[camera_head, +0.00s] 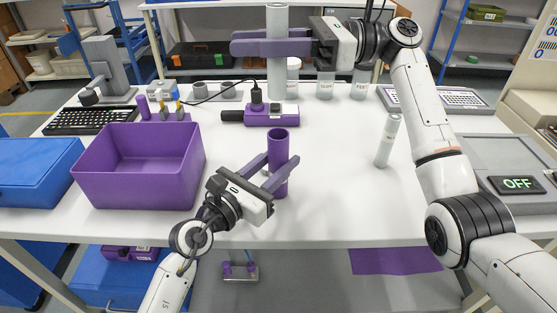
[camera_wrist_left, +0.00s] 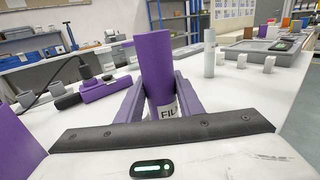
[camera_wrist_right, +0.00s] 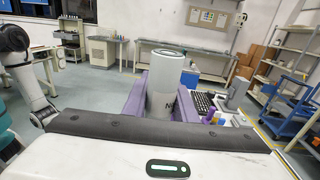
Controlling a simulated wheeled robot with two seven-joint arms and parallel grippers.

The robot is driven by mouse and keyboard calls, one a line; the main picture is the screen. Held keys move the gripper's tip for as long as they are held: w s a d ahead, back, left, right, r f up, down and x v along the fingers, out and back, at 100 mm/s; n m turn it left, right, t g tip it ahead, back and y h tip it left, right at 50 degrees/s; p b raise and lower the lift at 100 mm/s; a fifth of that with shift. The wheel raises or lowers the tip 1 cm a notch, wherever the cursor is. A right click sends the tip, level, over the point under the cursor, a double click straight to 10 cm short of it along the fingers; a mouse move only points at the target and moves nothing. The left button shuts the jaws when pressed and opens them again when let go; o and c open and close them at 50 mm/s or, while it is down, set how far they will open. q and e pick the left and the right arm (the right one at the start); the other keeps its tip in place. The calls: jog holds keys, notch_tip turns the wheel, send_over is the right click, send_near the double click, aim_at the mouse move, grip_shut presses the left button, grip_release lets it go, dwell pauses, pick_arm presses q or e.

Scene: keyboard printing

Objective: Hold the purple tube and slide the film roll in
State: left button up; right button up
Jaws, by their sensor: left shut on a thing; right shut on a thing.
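My left gripper (camera_head: 268,176) is shut on the purple tube (camera_head: 278,150), which stands upright near the table's front edge. The tube also shows between the fingers in the left wrist view (camera_wrist_left: 155,65), with a partly hidden white label. My right gripper (camera_head: 274,47) is shut on the film roll (camera_head: 277,18), a grey cylinder held upright. In the head view the roll appears higher and further back than the tube, apart from it. The roll also fills the middle of the right wrist view (camera_wrist_right: 163,85), with part of a dark label visible.
A purple bin (camera_head: 135,180) and a blue box (camera_head: 35,172) stand at the left. A purple device (camera_head: 260,116) lies behind the tube. A slim grey labelled cylinder (camera_head: 387,142) stands to the right. Several bottles stand at the back.

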notch_tip(320, 180, down, 12)
jog(key=shift+r, duration=0.15)
dwell(1.2)
jog(key=o, duration=1.1)
jog(key=d, duration=0.8)
jog(key=w+d, duration=0.1)
jog(key=d, duration=0.3)
